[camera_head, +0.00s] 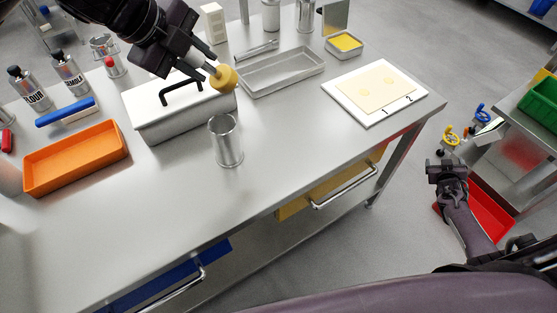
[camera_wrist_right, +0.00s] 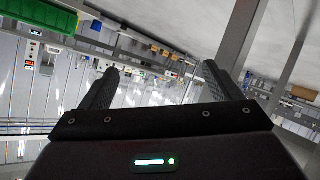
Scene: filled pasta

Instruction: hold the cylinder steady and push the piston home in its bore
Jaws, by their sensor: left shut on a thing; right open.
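The cylinder (camera_head: 226,142) is an open-topped metal tube standing upright on the steel table, in front of the white lidded box. My left gripper (camera_head: 196,62) comes in from the upper left and is shut on the piston (camera_head: 224,78), a piece with a round yellow end and a pale shaft. The piston is tilted, its yellow end pointing down and right, above and apart from the cylinder. My right gripper (camera_head: 447,166) is off the table's right side, far from the cylinder. In the right wrist view its two fingers (camera_wrist_right: 162,70) stand apart with nothing between them.
A white box (camera_head: 150,118) with a black handle stands behind the cylinder. An orange tray (camera_head: 75,160) is at the left, a metal tray (camera_head: 282,72) at the back, and a white board (camera_head: 374,94) with dough at the right. The table front around the cylinder is clear.

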